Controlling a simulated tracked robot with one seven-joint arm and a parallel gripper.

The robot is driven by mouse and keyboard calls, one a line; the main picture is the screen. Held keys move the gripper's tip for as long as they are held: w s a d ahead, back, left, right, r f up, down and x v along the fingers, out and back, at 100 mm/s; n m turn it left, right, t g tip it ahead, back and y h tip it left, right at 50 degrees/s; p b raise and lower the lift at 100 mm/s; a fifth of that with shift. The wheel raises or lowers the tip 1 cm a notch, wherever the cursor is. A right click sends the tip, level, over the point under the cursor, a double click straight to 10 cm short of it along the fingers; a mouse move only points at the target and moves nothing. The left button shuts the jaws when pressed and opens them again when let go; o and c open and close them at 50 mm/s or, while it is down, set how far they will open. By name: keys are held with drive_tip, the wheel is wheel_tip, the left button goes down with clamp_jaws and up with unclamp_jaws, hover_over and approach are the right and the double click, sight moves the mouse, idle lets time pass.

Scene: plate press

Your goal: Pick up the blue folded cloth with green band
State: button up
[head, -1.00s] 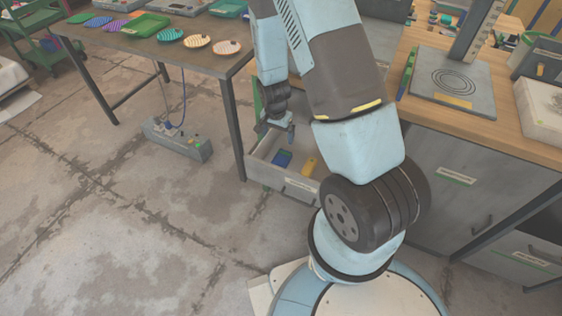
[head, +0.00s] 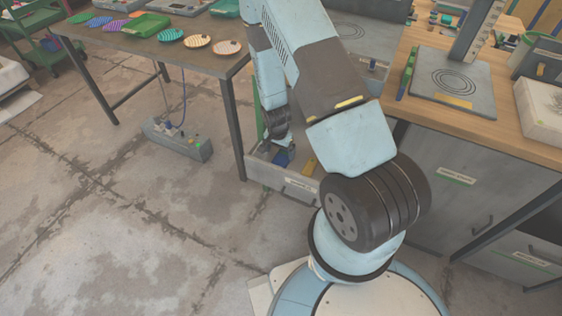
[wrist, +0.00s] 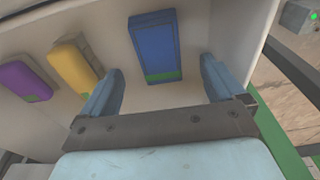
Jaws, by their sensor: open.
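The blue folded cloth (wrist: 154,45) with a green band (wrist: 164,76) at its near end lies flat on the drawer floor in the wrist view. It also shows in the head view (head: 281,159), partly hidden by my gripper and arm. My gripper (wrist: 161,82) is open, with its two fingers on either side of the near, green-banded end of the cloth in the picture. No contact shows. I cannot tell how high the fingertips are above the cloth.
In the drawer (head: 260,174), a yellow folded cloth (wrist: 75,68) and a purple one (wrist: 25,79) lie to the left in the wrist view. The drawer wall (wrist: 237,45) rises close at right. A workbench (head: 455,125) stands right of my arm.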

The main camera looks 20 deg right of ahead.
sight(281, 159)
drive_tip(key=shift+w+d+f, duration=0.1)
drive_tip(key=shift+d+f, duration=0.05)
drive_tip(key=shift+f, duration=1.2)
drive_tip(key=shift+w+d+f, duration=0.1)
drive_tip(key=shift+d+f, duration=0.05)
drive_tip(key=shift+f, duration=1.15)
drive_tip(key=shift+c, duration=0.3)
drive_tip(key=c, duration=1.1)
